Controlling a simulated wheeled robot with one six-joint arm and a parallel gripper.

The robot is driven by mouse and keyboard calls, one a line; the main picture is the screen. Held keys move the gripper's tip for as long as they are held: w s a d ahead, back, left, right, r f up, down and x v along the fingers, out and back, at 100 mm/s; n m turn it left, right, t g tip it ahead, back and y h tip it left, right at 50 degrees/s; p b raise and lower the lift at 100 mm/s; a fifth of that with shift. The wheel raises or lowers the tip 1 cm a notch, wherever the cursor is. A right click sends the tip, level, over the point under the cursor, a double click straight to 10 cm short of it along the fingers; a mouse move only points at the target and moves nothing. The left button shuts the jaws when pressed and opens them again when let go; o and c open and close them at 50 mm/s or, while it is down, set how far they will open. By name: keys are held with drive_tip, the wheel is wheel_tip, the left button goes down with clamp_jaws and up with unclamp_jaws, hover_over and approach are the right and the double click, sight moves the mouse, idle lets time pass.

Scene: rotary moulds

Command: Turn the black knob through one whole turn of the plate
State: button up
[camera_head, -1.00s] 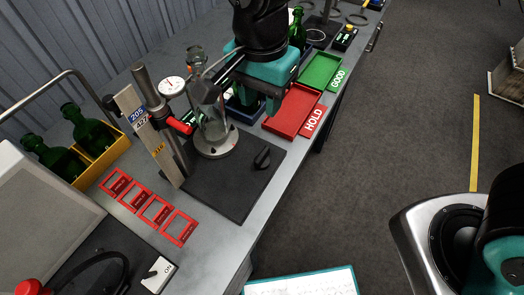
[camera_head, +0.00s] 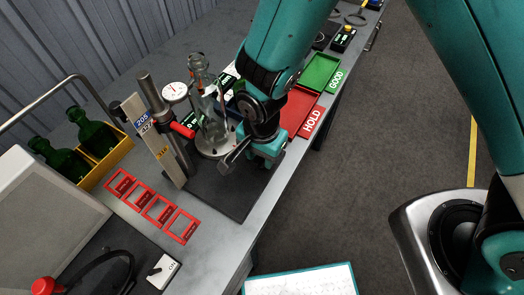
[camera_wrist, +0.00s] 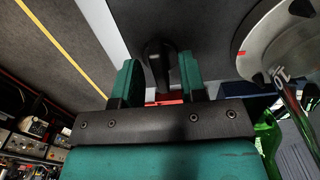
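The black knob (camera_wrist: 158,58) shows in the wrist view between the two teal fingers of my gripper (camera_wrist: 158,80). The fingers are open, with a visible gap on each side of the knob. In the head view my gripper (camera_head: 262,152) is low over the dark base board (camera_head: 215,195) and hides the knob. The round metal plate (camera_head: 208,151) is just left of my gripper, with a clear glass bottle (camera_head: 205,98) upright on it. In the wrist view the plate (camera_wrist: 265,38) is at upper right and bears a red mark.
A post with a dial gauge (camera_head: 173,92) and a red handle (camera_head: 182,130) stands left of the bottle. The red HOLD tray (camera_head: 297,112) and green GOOD tray (camera_head: 320,72) lie behind my gripper. Red frames (camera_head: 158,208) and a yellow crate (camera_head: 105,160) of green bottles are at left.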

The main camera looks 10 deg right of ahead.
drive_tip(key=shift+c, duration=0.2)
clamp_jaws()
